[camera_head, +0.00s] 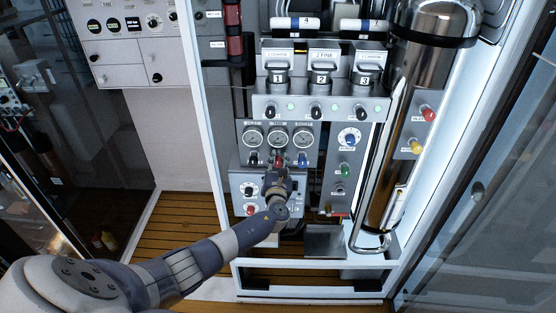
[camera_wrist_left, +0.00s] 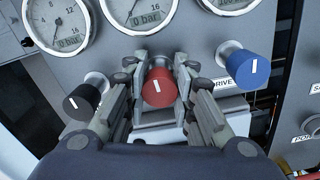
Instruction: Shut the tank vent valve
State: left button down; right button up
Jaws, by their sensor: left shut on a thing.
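A red knob (camera_wrist_left: 159,87) with a white mark sits on the grey gauge panel, between a black knob (camera_wrist_left: 81,103) and a blue knob (camera_wrist_left: 248,68). No readable label shows which knob is the tank vent valve. My left gripper (camera_wrist_left: 159,73) is shut on the red knob, with one finger on each side. In the head view my left gripper (camera_head: 277,170) reaches the panel below the gauges, and its wrist hides part of the lower panel. My right gripper is not in view.
Pressure gauges (camera_head: 278,139) sit just above the knobs, and two read 0 bar in the wrist view. A large shiny cylinder (camera_head: 397,120) stands to the right. The white cabinet frame (camera_head: 207,110) runs up the left side. Wooden floor lies below.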

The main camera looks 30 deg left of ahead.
pick_arm(q)
jog(key=shift+f+m, duration=0.2)
jog(key=shift+m, duration=0.1)
dwell(0.4)
jog(key=c, duration=1.3)
grip_release()
jog(key=shift+c, duration=0.2)
jog(key=shift+r, duration=0.1)
jog(key=shift+s, duration=0.1)
jog(key=shift+s+d, duration=0.2)
jog(key=shift+s, duration=0.05)
jog(key=v, duration=1.1)
jog(key=shift+s, duration=0.15)
